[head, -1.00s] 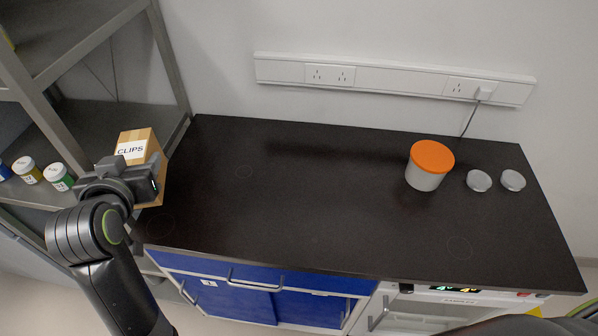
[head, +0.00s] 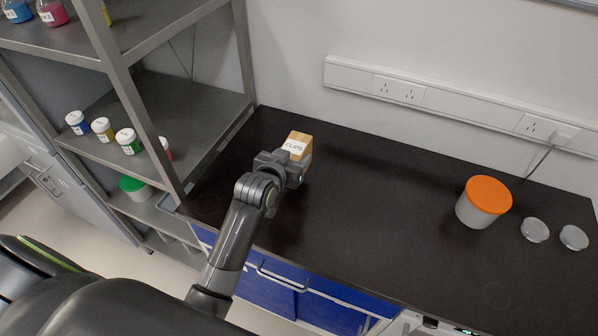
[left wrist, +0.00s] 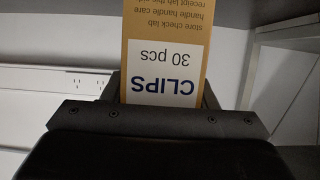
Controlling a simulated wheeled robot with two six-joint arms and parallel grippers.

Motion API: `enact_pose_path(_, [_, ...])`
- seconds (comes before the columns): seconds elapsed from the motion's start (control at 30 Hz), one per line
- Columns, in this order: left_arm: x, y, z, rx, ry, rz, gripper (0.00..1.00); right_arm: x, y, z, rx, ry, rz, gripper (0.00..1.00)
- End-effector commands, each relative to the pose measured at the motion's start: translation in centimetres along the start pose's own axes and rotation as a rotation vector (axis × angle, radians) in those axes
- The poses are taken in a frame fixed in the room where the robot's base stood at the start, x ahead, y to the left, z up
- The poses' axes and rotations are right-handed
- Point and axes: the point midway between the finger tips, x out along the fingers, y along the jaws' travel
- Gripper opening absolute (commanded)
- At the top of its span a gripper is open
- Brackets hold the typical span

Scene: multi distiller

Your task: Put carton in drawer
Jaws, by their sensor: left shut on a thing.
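The carton (head: 298,146) is a small tan box with a white label reading CLIPS. My left gripper (head: 284,164) is shut on it, over the left end of the dark countertop. In the left wrist view the carton (left wrist: 165,50) sits between the fingers, its label facing the camera. I cannot tell how far above the counter it is. The blue drawer fronts (head: 285,290) with metal handles are under the counter's front edge, partly hidden by my left arm. They look shut. My right gripper is not in view.
A white tub with an orange lid (head: 483,202) and two small clear-topped round dishes (head: 535,230) stand on the right of the counter (head: 390,200). A metal shelf rack (head: 170,115) with small jars stands at the left. The counter's middle is clear.

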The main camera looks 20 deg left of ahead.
Motion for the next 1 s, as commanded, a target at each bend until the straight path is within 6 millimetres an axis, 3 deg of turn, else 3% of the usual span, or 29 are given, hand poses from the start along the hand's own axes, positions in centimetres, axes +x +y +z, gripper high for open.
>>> enact_pose_path(0.4, [1.8, 0.0, 4.4, 0.000, -0.002, 0.000, 0.28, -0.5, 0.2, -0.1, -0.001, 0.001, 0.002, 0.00])
enact_pose_path(0.87, [2.2, 0.0, 5.2, 0.000, 0.001, 0.000, 0.28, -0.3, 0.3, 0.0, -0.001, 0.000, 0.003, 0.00])
enact_pose_path(0.9, [2.1, 0.0, 5.1, 0.000, 0.001, 0.000, 0.58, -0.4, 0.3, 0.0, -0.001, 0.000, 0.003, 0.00])
enact_pose_path(1.0, [2.1, 0.0, 5.1, 0.000, 0.001, 0.000, 0.71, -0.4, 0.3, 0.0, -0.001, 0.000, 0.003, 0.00])
